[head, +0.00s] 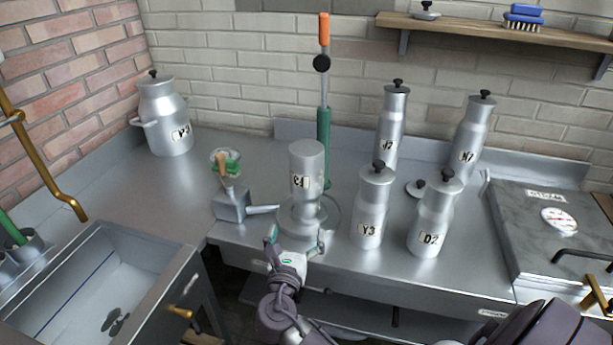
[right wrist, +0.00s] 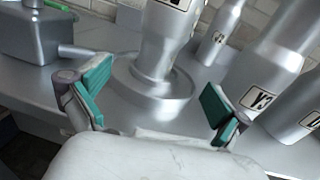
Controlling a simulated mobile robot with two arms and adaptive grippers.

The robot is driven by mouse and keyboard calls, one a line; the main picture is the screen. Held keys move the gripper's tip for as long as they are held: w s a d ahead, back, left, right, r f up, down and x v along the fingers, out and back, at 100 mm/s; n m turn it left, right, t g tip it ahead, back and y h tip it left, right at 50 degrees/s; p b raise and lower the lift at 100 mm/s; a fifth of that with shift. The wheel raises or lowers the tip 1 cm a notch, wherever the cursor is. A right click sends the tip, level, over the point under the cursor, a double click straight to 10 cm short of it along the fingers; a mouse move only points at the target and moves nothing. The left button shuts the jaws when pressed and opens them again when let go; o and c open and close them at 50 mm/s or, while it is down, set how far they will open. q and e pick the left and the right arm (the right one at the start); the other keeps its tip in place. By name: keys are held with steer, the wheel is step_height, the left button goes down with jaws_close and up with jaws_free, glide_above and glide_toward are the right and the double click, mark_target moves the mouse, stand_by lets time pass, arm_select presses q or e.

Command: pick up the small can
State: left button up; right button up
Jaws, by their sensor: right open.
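A small silver can (head: 306,168) with a label stands at the bench's front middle, its wide part up and narrow neck down on a round metal base. In the right wrist view its neck and base (right wrist: 152,92) show straight ahead; its top is cut off. My right gripper (head: 299,240) is open and empty just in front of it. In the right wrist view its green-padded fingers (right wrist: 155,95) are spread wide, with the base beyond and between them, apparently not touched. Which can the task means is not certain. My left gripper is not in view.
Cans Y3 (head: 371,205) and D2 (head: 433,217) stand close on the right, with two taller cans (head: 391,125) (head: 470,135) behind. A metal box with a handle (head: 231,204) is on the left. A green pump with an orange handle (head: 323,130) stands behind. A sink (head: 90,290) is front left.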

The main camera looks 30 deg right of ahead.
mark_target(304, 204)
steer(key=x, duration=0.6)
steer(key=shift+d, duration=0.1)
steer(key=p+x, duration=0.1)
steer(key=x, duration=0.4)
steer(key=shift+w+d, duration=0.2)
steer(key=shift+d, duration=0.1)
steer(key=c, duration=1.3)
steer(key=shift+r, duration=0.1)
steer(key=shift+c, duration=0.2)
steer(key=shift+r, duration=0.15)
